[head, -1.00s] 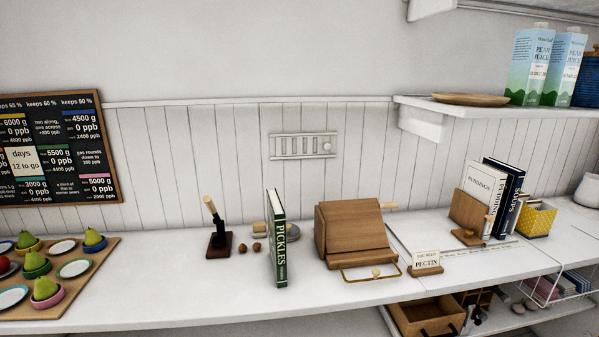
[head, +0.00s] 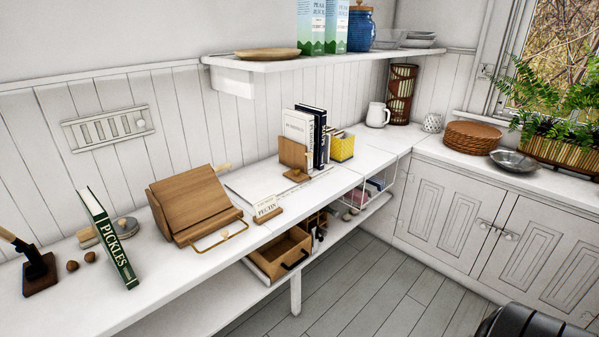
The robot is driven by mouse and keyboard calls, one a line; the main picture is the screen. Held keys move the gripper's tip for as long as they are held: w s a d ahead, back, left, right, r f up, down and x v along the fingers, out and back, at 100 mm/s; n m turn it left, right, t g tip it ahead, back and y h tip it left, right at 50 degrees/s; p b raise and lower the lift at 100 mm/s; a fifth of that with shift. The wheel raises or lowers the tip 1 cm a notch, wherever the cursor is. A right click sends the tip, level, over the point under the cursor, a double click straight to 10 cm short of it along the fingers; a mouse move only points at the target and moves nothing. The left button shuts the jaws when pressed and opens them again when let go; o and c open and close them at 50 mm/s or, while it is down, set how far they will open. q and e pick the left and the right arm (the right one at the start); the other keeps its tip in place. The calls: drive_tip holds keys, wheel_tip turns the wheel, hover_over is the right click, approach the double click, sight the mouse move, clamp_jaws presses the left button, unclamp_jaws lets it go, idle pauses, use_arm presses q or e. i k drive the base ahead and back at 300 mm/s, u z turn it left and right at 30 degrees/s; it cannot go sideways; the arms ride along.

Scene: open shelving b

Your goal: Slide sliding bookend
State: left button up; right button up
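The wooden sliding bookend (head: 293,154) stands upright on the white counter, at the left end of a short row of books. It has a knob on a small wooden foot (head: 297,175) at its front. The upright books (head: 319,137), white and dark-spined, stand beside it on the right. A yellow patterned box (head: 341,147) stands just right of the books. A pale track or ruled strip (head: 245,190) runs along the counter to the left of the bookend. Neither of my grippers is in view.
A wooden book stand (head: 190,205), a PECTIN card (head: 266,207) and a green PICKLES book (head: 110,240) stand left on the counter. An open wooden drawer box (head: 280,256) is below. A shelf (head: 235,67) overhangs the back. A dark rounded object (head: 530,322) is at lower right.

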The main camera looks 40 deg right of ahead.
sight(293, 155)
drive_tip(key=u, duration=2.95)
drive_tip(key=k, duration=1)
drive_tip(key=z, duration=2.65)
